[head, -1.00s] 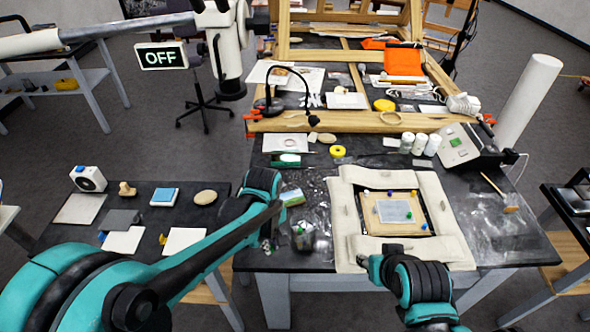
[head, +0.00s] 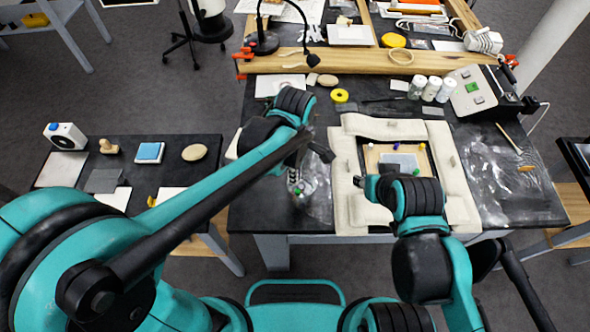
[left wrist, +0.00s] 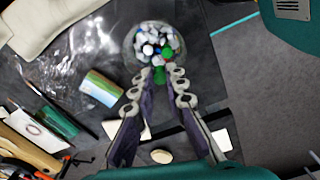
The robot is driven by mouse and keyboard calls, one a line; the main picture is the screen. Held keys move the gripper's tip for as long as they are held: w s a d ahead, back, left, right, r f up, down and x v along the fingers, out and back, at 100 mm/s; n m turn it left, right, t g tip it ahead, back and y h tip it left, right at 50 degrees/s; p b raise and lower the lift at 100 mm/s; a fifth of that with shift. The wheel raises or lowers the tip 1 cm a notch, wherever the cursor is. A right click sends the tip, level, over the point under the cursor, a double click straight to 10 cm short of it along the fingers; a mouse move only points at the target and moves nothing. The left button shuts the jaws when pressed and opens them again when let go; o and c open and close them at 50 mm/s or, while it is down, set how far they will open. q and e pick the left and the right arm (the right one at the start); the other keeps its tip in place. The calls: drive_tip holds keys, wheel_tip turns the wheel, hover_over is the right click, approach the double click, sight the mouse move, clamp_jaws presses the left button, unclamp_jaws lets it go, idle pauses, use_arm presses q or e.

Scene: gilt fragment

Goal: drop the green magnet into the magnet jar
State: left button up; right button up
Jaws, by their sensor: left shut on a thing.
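The green magnet (left wrist: 159,75) shows in the left wrist view between the fingertips of my left gripper (left wrist: 162,80), which is shut on it. The magnet jar (left wrist: 137,45), a clear round jar with white, blue and green magnets inside, lies just beyond the fingertips there. In this view the held magnet overlaps the jar's near edge; its height above the jar is unclear. In the head view my left gripper (head: 318,148) is above and behind the jar (head: 302,181). My right gripper (head: 369,181) is by the padded frame; its fingers are not clear.
A cream padded frame (head: 343,210) around a board with pins (head: 374,155) lies right of the jar. A green and white box (left wrist: 101,88) and a yellow tape roll (head: 340,95) are near. A side table (head: 130,160) stands at the left.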

use_arm(q)
drive_tip(key=shift+f+b, duration=0.3)
drive_tip(key=shift+f, duration=0.4)
drive_tip(key=o, duration=0.8)
drive_tip(key=shift+r, duration=0.15)
wheel_tip(320, 180, up, 12)
